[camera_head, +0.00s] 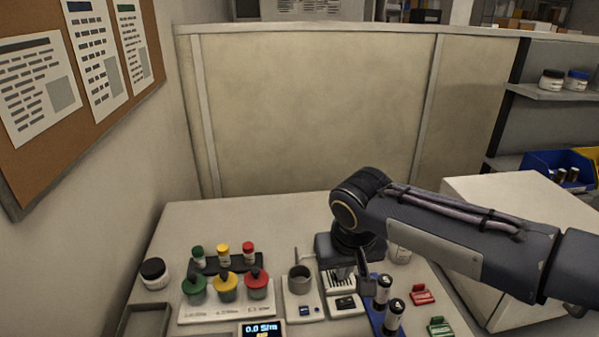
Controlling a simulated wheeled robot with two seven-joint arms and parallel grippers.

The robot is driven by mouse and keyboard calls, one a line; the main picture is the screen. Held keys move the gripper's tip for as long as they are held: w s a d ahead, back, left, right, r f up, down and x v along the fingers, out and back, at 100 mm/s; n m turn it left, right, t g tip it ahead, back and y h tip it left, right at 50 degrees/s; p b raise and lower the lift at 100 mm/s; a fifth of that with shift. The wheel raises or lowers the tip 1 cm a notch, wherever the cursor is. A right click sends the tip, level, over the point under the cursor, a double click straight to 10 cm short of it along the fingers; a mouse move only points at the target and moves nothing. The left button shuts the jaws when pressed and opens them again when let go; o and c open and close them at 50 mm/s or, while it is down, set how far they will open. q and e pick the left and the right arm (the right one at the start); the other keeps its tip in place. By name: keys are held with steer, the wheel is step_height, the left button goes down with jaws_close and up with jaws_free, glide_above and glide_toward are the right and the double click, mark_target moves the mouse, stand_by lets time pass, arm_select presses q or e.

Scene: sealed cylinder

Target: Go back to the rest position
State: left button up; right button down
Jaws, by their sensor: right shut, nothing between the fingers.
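My right gripper (362,275) hangs at the end of my right arm, which comes in from the right over the table (290,212). Its fingers point down and are shut with nothing between them. They are above and close to a blue rack (378,318) with dark, white-banded cylinders (384,290). Whether the fingers touch anything there I cannot tell. The arm hides part of the table behind it. My left gripper is not in view.
Green, yellow and red containers (226,286) stand on a white board at left. A grey cup (299,279) stands beside them. A black-lidded jar (154,273) is at the far left. A display (262,330) is at the front. A white box (520,200) is at right. The table's back is clear.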

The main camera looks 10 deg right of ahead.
steer(key=s+d+f+m+t+y, duration=0.1)
steer(key=s+d, duration=0.3)
steer(key=s, duration=0.5)
steer(key=s+d+f+m+t+y, duration=0.1)
steer(key=s+d+f+y, duration=0.2)
steer(key=s, duration=0.7)
steer(key=shift+d+f, duration=0.35)
steer(key=shift+f, duration=0.5)
